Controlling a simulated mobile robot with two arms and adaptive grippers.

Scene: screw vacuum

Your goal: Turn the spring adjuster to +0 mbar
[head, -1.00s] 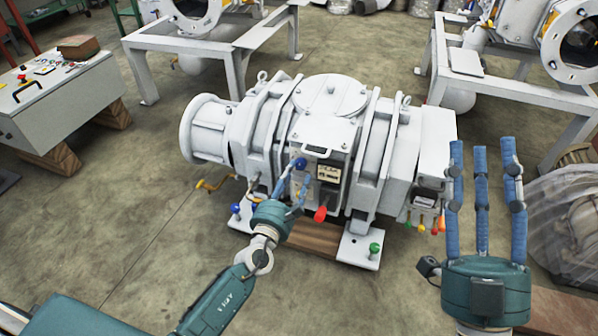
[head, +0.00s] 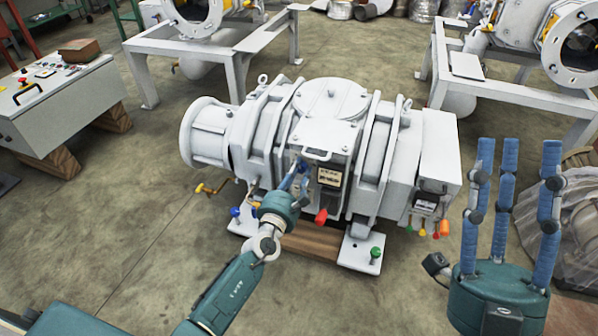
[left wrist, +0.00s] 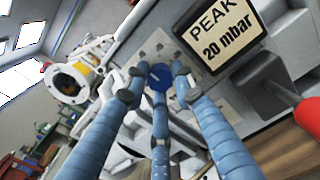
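The spring adjuster appears to be the round blue knob (left wrist: 160,74) on the front panel of the white vacuum machine (head: 331,101). In the left wrist view, the fingertips of my left gripper (left wrist: 158,84) stand around the knob, with small gaps showing at its sides. A plate (left wrist: 221,32) beside it reads "PEAK 20 mbar"; the same plate is small in the head view (head: 329,175). In the head view, my left gripper (head: 299,176) is at the panel and hides most of the knob. My right gripper (head: 519,150) is open and empty, fingers upright, right of the machine.
A red handle (head: 321,216) sticks out just right of the left gripper; it is also at the right edge of the left wrist view (left wrist: 308,115). A control desk (head: 58,95) stands at the left. White frames (head: 210,50) stand behind. Floor in front is clear.

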